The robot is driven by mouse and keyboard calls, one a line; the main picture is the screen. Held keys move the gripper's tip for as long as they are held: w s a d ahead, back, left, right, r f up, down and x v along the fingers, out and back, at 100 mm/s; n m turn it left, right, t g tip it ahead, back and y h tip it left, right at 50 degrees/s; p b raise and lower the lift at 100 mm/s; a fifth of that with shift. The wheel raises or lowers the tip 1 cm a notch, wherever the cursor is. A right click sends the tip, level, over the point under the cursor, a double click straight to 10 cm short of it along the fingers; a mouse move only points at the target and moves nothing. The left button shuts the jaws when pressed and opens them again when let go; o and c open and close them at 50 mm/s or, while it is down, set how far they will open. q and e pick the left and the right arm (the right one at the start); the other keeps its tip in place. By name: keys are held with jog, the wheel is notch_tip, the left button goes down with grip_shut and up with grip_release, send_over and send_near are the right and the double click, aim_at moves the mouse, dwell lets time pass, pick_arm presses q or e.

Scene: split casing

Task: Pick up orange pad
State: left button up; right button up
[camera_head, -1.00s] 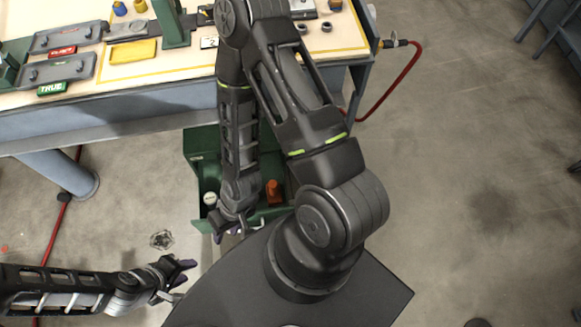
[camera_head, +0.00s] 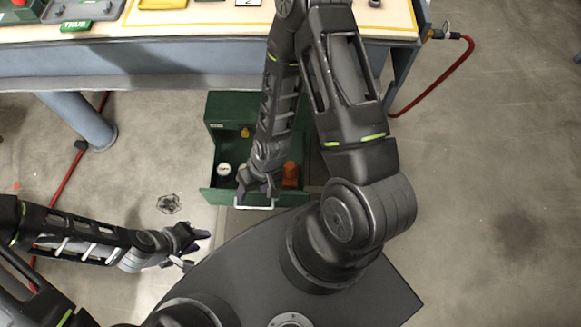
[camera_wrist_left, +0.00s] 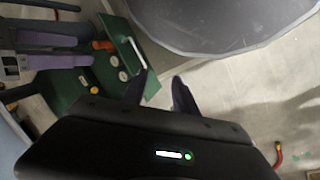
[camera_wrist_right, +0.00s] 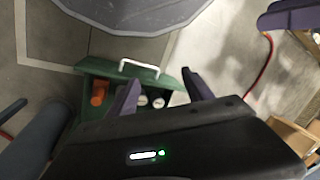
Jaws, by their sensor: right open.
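My right arm hides part of the drawer. My left gripper (camera_head: 193,250) is open and empty, over the floor left of the drawer.
White round pieces (camera_head: 224,169) and a yellow piece (camera_head: 246,132) are also in the drawer. The drawer front has a white handle (camera_wrist_right: 139,66). The workbench (camera_head: 170,65) stands behind. A red hose (camera_head: 445,80) hangs at right.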

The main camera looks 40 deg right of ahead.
aim_at(290, 165)
jog(key=w+d+f+h+b, duration=0.1)
jog(key=w+d+f+b, duration=0.2)
jog(key=d+f+b, duration=0.3)
jog(key=w+d+f+n+h+b, duration=0.1)
jog(key=w+d+f+b, duration=0.2)
jog(key=d+f+b, duration=0.3)
jog(key=w+d+f+n+h+b, duration=0.1)
jog(key=w+d+f+b, duration=0.3)
jog(key=d+f+b, duration=0.3)
notch_tip(290, 165, down, 3)
jog(key=shift+f+g, duration=0.15)
jog(key=shift+g, duration=0.15)
jog(key=shift+w+d+n, duration=0.2)
jog(key=shift+d+n, duration=0.1)
jog(key=shift+d, duration=0.1)
pick_arm(q)
notch_tip(290, 165, down, 22)
jog(key=w+a, duration=0.1)
jog(key=shift+w+a+f+t, duration=0.15)
jog(key=shift+w+a+t, duration=0.05)
jog(key=shift+t, duration=0.1)
jog(key=shift+w+f+b, duration=0.1)
jog(key=shift+f+b, duration=0.45)
jog(key=shift+b, duration=0.1)
pick_arm(e)
jog(key=shift+f, duration=1.2)
